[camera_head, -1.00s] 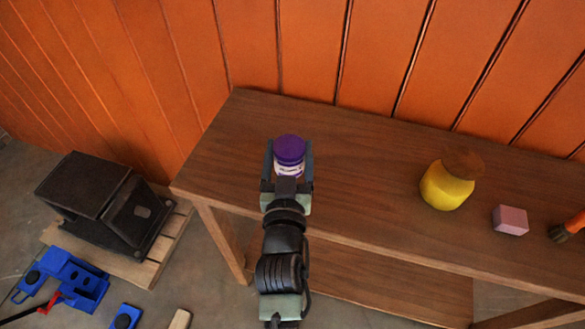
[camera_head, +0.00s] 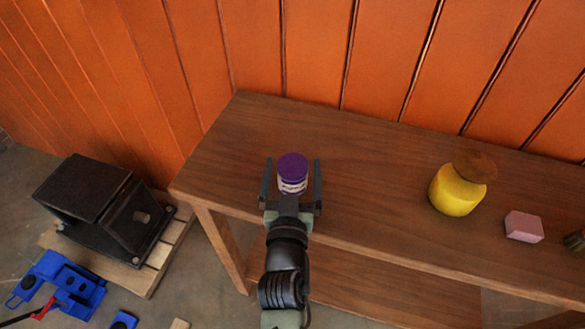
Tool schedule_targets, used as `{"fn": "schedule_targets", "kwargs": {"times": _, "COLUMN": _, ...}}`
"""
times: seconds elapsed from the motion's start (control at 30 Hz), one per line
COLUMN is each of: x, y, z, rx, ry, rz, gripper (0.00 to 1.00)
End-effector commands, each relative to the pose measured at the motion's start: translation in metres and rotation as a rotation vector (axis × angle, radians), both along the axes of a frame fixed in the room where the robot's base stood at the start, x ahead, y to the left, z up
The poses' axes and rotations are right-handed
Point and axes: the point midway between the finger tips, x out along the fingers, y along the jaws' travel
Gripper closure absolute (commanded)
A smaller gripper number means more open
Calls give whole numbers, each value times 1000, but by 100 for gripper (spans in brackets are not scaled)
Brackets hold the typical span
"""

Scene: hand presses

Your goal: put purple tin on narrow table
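The purple tin (camera_head: 292,174) has a purple lid and a pale label band. It stands upright on the narrow wooden table (camera_head: 365,190), near its left part. My gripper (camera_head: 291,180) is open, with one finger on each side of the tin. Gaps show between the fingers and the tin. The tin's lower front is partly hidden by my gripper's palm.
A yellow pot with a brown top (camera_head: 457,192) and a pink block (camera_head: 524,226) stand on the table to the right. An orange plank wall (camera_head: 310,50) rises behind. A black machine (camera_head: 105,210) on a wooden pallet and blue metal parts (camera_head: 62,283) are at the lower left.

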Motion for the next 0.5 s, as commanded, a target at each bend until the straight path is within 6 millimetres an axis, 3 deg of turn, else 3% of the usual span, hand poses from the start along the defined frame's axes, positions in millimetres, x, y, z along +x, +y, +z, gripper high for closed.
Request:
{"fn": "schedule_targets", "kwargs": {"times": 0.3, "x": 0, "y": 0, "z": 5, "rx": 0, "ry": 0, "rz": -1, "gripper": 0}}
{"fn": "schedule_targets", "kwargs": {"times": 0.5, "x": -28, "y": 3, "z": 6, "rx": 3, "ry": 4, "rz": 1, "gripper": 0}}
